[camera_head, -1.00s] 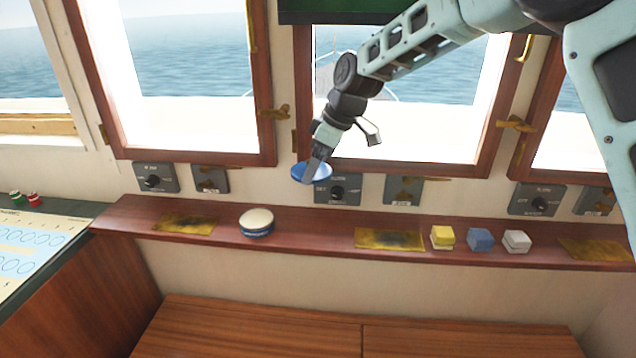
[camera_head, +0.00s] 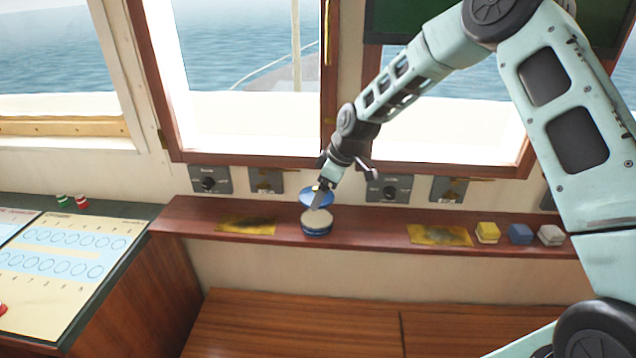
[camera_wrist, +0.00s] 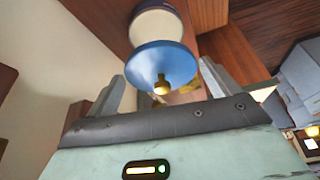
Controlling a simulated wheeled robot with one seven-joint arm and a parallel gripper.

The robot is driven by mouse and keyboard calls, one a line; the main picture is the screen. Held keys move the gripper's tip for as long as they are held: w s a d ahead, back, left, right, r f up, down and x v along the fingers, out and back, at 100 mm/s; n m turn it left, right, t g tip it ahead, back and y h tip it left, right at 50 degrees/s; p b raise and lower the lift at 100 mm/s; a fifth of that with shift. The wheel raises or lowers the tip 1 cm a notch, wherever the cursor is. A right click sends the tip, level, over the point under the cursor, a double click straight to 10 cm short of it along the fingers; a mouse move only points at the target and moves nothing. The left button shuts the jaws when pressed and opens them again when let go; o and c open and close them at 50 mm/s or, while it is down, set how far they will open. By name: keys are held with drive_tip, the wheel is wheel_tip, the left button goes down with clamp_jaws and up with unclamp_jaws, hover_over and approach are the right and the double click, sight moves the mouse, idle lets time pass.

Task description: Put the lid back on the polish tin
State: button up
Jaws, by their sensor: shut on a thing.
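The polish tin (camera_head: 317,226) is round with a blue side and a cream top surface, and stands upright on the wooden ledge. The blue lid (camera_head: 312,194) is in my gripper (camera_head: 319,198), just above and apparently a little behind the tin in the head view. In the wrist view the lid (camera_wrist: 150,58) shows its blue face and a brass knob (camera_wrist: 162,86), between the fingers of my gripper (camera_wrist: 165,85). The tin (camera_wrist: 158,22) lies beyond the lid there, partly hidden by it. Whether lid and tin touch, I cannot tell.
The narrow ledge (camera_head: 370,222) carries yellowed patches (camera_head: 246,226) on either side of the tin. Yellow (camera_head: 487,232), blue (camera_head: 521,234) and white (camera_head: 551,235) blocks stand to the right. Switch boxes (camera_head: 390,190) line the wall close behind.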

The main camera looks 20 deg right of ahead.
drive_tip(key=shift+f+b, duration=1.8)
drive_tip(key=shift+f, duration=1.25)
drive_tip(key=shift+f+b, duration=0.15)
drive_tip(key=shift+b, duration=0.25)
idle(0.3)
drive_tip(key=o, duration=0.7)
drive_tip(key=shift+o, duration=0.2)
drive_tip(key=shift+r+p, duration=2.05)
drive_tip(key=shift+r, duration=1.5)
clamp_jaws()
